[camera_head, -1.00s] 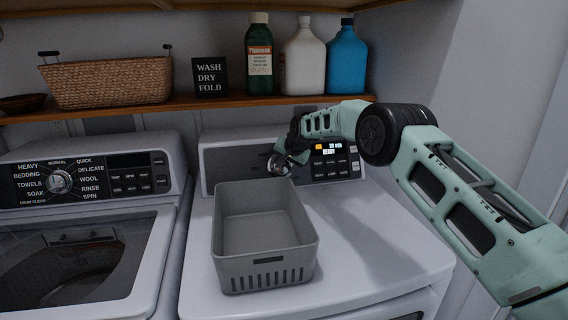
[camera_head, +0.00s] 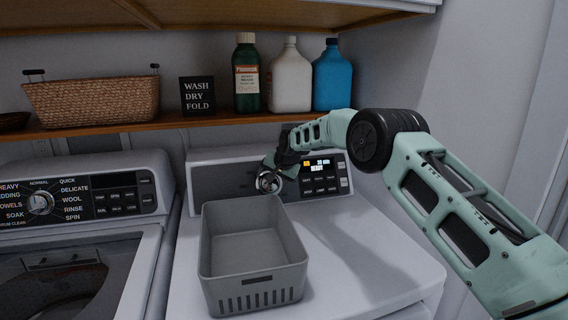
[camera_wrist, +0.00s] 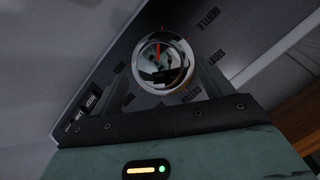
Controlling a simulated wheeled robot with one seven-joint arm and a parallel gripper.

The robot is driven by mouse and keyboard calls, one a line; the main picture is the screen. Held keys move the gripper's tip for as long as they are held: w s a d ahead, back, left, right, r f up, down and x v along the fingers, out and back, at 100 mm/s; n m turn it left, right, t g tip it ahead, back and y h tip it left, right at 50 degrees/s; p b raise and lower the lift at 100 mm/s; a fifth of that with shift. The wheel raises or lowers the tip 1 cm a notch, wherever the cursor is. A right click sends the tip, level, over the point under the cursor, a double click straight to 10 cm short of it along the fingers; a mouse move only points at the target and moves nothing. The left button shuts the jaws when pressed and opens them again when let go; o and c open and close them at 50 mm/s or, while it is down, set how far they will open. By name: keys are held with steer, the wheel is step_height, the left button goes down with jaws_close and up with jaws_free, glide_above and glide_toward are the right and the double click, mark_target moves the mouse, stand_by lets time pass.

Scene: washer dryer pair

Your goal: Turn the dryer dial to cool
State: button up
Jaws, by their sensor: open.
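The dryer dial (camera_head: 269,181) is a round silver knob on the left part of the dryer's dark control panel. In the wrist view the shiny dial (camera_wrist: 162,62) has a red pointer line toward the top of the picture. Labels ring it; one seems to read gentle, and I cannot make out cool. My gripper (camera_head: 274,174) is at the dial, reaching in from the right. In the wrist view my open gripper (camera_wrist: 168,80) has its fingers reaching to either side of the dial's lower part. I cannot tell whether they touch it.
A grey bin (camera_head: 254,283) stands on the dryer top just below the dial and my gripper. The lit display and buttons (camera_head: 319,176) are right of the dial. The washer (camera_head: 110,245) is at left. A wooden shelf (camera_head: 165,124) with a basket, sign and bottles hangs above.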

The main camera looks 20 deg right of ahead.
steer(key=b+v, duration=0.3)
steer(key=v, duration=1.2)
steer(key=shift+s+r, duration=0.2)
steer(key=shift+r, duration=0.05)
steer(key=shift+d, duration=0.1)
steer(key=s+a+f+n+g, duration=0.1)
steer(key=s+a+n+g, duration=0.1)
steer(key=s+a, duration=0.5)
steer(key=s+a+f+n+g+y, duration=0.1)
steer(key=s+a+f+n, duration=0.1)
steer(key=s, duration=0.8)
steer(key=s+a+f+n+g, duration=0.1)
steer(key=s+a+n+g, duration=0.15)
steer(key=s+a, duration=0.45)
steer(key=s+d+f+n, duration=0.2)
steer(key=s, duration=0.8)
steer(key=s+d+f+n+g+h, duration=0.1)
steer(key=s+d+f+n, duration=0.1)
steer(key=s, duration=0.7)
steer(key=s+d+f+n+g+h, duration=0.1)
steer(key=s+d+f+n, duration=0.1)
steer(key=s, duration=0.8)
steer(key=shift+s+d+f+n, duration=0.35)
steer(key=shift+d+f, duration=0.2)
steer(key=shift+f, duration=0.25)
steer(key=shift+w, duration=0.1)
